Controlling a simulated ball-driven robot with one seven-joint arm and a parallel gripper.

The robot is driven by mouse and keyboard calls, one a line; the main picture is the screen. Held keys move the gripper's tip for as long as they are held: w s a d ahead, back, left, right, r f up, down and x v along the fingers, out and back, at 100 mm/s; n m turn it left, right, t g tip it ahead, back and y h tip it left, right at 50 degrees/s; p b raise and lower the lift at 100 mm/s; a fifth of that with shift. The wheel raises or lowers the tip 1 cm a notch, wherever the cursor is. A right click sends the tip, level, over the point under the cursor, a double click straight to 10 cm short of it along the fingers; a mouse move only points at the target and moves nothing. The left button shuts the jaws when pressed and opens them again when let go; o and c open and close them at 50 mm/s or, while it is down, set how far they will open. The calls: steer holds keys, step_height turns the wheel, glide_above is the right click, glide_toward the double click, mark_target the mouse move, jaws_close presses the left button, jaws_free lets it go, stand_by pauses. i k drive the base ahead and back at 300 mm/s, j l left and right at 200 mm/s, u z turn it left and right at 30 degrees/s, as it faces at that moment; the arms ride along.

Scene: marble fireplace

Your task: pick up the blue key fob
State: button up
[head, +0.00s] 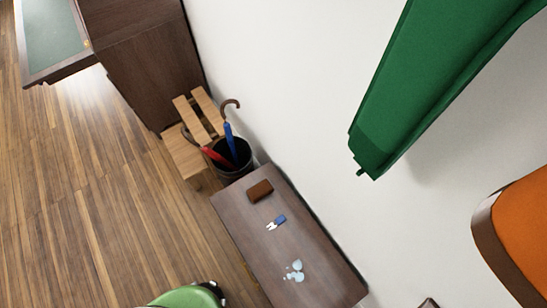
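The blue key fob (280,220) lies on top of a dark brown wooden table or cabinet (240,212) in the head view. A pale, forked metal part extends from its left end. It lies between a brown block-like item and some pale bluish pieces, touching neither. My gripper is not visible in this view, so its opening and its place relative to the fob are hidden.
The brown item (260,190) and the pale bluish pieces (294,270) share the tabletop. A dark bin (232,172) with umbrellas and a wooden chair (184,152) stand beyond it. A white wall borders the right side; open wooden floor (90,190) lies left.

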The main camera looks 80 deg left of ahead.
mark_target(281, 219)
steer(key=k+l+u, duration=0.1)
steer(key=u, duration=0.4)
steer(key=l+u, duration=0.1)
steer(key=u, duration=0.35)
steer(key=k+u, duration=0.15)
steer(key=u, duration=0.35)
steer(key=k, duration=0.8)
steer(key=i+l, duration=0.1)
steer(key=i, duration=0.3)
steer(key=i+l+u, duration=0.1)
steer(key=i, duration=0.3)
